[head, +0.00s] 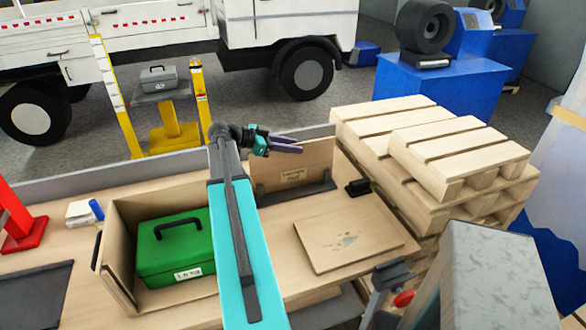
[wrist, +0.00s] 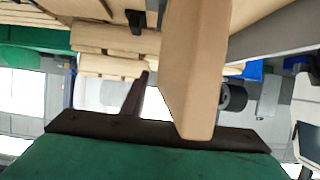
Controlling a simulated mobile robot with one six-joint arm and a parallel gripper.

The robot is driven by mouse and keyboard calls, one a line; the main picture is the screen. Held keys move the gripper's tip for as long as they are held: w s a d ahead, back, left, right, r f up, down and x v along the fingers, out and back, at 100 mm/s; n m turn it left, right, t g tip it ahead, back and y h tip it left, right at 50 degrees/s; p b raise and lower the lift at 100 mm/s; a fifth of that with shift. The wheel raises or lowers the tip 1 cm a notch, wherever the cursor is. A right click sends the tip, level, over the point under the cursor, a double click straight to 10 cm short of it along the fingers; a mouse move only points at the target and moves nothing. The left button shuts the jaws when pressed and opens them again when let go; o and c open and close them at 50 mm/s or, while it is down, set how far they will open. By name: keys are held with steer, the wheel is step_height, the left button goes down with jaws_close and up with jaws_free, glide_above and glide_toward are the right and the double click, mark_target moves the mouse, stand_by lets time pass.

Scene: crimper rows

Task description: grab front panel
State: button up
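The front panel (head: 295,172) is a light wooden board with a small label too blurred to read surely. It stands upright in a dark holder on the workbench, right of my arm. My gripper (head: 287,145) has dark purple fingers at the panel's top edge. In the wrist view, the panel (wrist: 196,70) reaches close to the gripper's base, and one finger (wrist: 136,98) stands left of it with a gap between. The other finger is not visible there, apparently hidden by the panel. The gripper looks open.
An open-fronted wooden box (head: 118,245) holds a green case (head: 170,250). A flat board (head: 345,240) lies on the bench, with a small black block (head: 358,187) behind it. Stacked pallets (head: 440,160) stand at right. My arm hides part of the bench.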

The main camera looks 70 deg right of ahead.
steer(key=shift+c, duration=0.3)
jaws_close()
stand_by(1.1)
